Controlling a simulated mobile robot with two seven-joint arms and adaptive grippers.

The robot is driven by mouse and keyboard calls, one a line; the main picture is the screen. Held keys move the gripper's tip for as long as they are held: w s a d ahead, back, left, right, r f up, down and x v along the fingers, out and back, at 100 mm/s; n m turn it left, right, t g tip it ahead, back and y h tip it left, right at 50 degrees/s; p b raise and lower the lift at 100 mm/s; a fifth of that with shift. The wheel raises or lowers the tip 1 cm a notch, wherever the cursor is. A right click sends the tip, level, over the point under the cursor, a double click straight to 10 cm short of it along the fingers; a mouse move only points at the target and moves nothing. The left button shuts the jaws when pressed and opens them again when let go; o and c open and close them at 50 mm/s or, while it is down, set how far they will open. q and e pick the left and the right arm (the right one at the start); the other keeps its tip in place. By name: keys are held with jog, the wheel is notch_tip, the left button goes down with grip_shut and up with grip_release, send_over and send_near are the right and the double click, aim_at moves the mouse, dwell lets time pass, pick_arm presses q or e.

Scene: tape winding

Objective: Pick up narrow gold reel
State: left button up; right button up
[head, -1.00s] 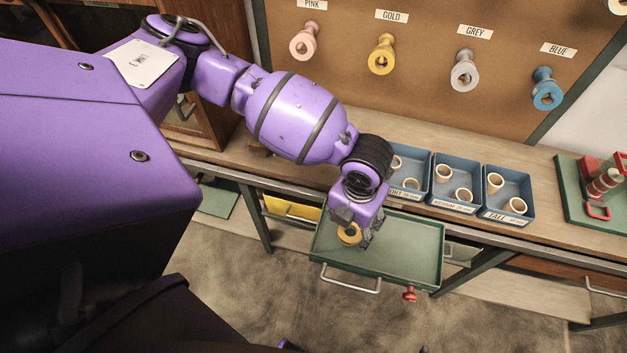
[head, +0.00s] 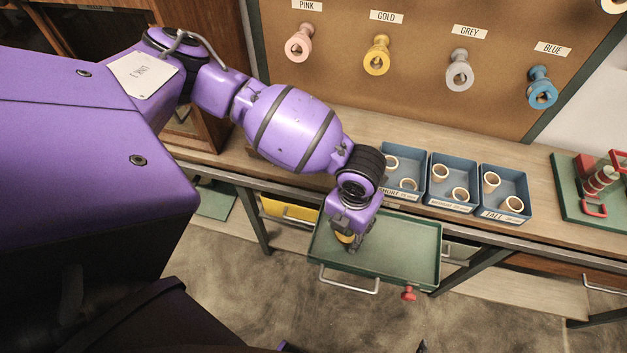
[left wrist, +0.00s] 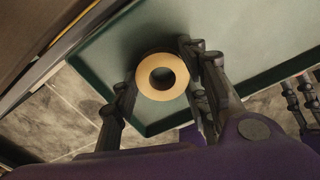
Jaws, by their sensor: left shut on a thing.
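The narrow gold reel (head: 345,238) is a short ring of tape in the open green drawer, mostly hidden under my wrist in the head view. In the left wrist view the gold reel (left wrist: 162,95) shows its round face and dark hole. My left gripper (head: 352,244) is at the drawer's left part, shut on the reel. In the left wrist view its fingers (left wrist: 162,88) lie on either side of the reel. Dark jointed parts at the right edge of that view may be my right gripper (left wrist: 299,100); its opening is unclear.
The green drawer (head: 405,247) is pulled out below the bench, its right part bare. Blue trays (head: 452,205) with cream rings stand on the bench behind. Labelled pegs with a pink, gold (head: 377,62), grey and blue reel are on the board. A red device (head: 600,180) stands at right.

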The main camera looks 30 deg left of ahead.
pick_arm(q)
jog(key=shift+w+r, duration=0.1)
jog(key=shift+r, duration=0.35)
notch_tip(320, 180, up, 2)
jog(key=shift+r, duration=0.2)
jog(key=s+d+r, duration=0.2)
jog(key=s+r, duration=0.3)
jog(key=s, duration=0.1)
jog(key=s+d+r, duration=0.3)
jog(key=s+r, duration=0.1)
jog(key=s, duration=0.3)
jog(key=shift+d+r+p, duration=0.35)
jog(key=shift+r+p, duration=0.05)
pick_arm(e)
jog(key=shift+w+r, duration=0.2)
jog(key=shift+r, duration=0.2)
jog(key=shift+w+a+r, duration=0.1)
jog(key=shift+w+r, duration=0.05)
jog(key=shift+w, duration=0.25)
